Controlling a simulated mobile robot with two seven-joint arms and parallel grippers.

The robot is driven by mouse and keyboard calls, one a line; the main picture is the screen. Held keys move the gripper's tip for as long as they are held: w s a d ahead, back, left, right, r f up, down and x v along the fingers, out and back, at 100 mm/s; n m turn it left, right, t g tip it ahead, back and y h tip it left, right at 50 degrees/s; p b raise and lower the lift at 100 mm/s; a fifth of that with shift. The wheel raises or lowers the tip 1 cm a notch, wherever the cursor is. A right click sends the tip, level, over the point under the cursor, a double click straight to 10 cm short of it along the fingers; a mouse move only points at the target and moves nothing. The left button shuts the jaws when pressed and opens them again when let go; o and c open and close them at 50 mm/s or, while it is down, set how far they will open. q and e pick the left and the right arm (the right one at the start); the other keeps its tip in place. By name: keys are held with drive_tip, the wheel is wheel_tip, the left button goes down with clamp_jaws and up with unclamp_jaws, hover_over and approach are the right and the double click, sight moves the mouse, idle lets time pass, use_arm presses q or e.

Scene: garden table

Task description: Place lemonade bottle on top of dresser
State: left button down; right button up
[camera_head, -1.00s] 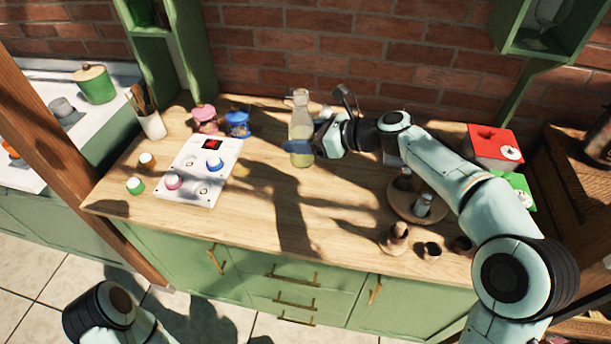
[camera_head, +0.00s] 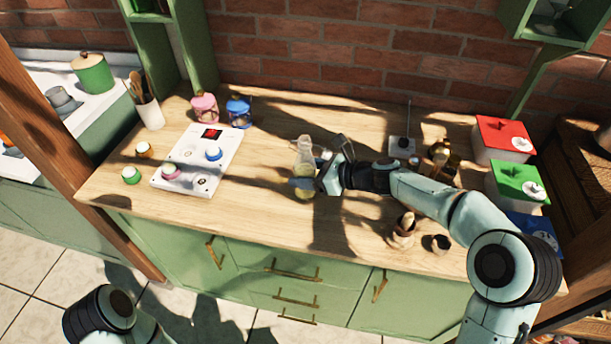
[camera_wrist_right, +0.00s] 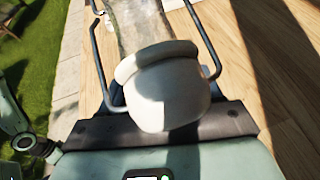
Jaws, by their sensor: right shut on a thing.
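The lemonade bottle (camera_head: 304,155) is clear glass with pale yellow liquid low inside. My right gripper (camera_head: 305,183) is shut on the bottle from the right side. The bottle is near upright over the middle of the wooden top of the green dresser (camera_head: 262,215); I cannot tell whether its base touches. In the right wrist view, clear glass (camera_wrist_right: 140,28) shows between the thin dark fingers, with a rounded white piece in front of it. Part of my left arm shows at the lower left, but its gripper is out of view.
A white panel (camera_head: 215,170) with coloured knobs, small pots, and pink and blue jars (camera_head: 239,112) stand left. Red (camera_head: 500,133) and green (camera_head: 517,178) lidded boxes stand right. Small cups (camera_head: 403,231) are near the front right. The top's front middle is clear.

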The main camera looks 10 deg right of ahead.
drive_tip(key=shift+f, duration=0.2)
drive_tip(key=o, duration=1.5)
drive_tip(key=shift+f, duration=0.1)
drive_tip(key=v, duration=1.2)
